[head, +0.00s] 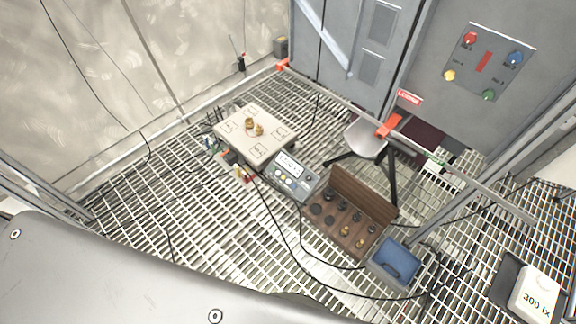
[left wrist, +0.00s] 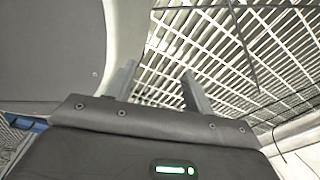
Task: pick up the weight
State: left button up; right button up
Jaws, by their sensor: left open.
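Two small brass weights (head: 254,127) stand close together on the square pale platform (head: 228,146) of a scale. More weights, several dark ones (head: 328,195) and a few brass ones (head: 360,243), stand in an open wooden case (head: 322,236) on the grating. My left gripper (left wrist: 158,72) shows only in the left wrist view; its two fingers are apart with nothing between them, above bare grating. No weight shows in that view. My right gripper is in neither view.
A grey display box (head: 291,178) sits between platform and case. A blue case (head: 395,263), a stool (head: 367,138) and a "300 lx" box (head: 536,295) stand to the right. Cables (head: 300,238) cross the grating. A rail (head: 340,100) runs behind. Grating left of the platform is mostly clear.

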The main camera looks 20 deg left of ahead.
aim_at(258, 131)
jog(key=u, duration=2.4)
jog(key=i, duration=1.65)
jog(key=z, duration=3.45)
jog(key=i, duration=0.35)
jog(key=u, duration=0.1)
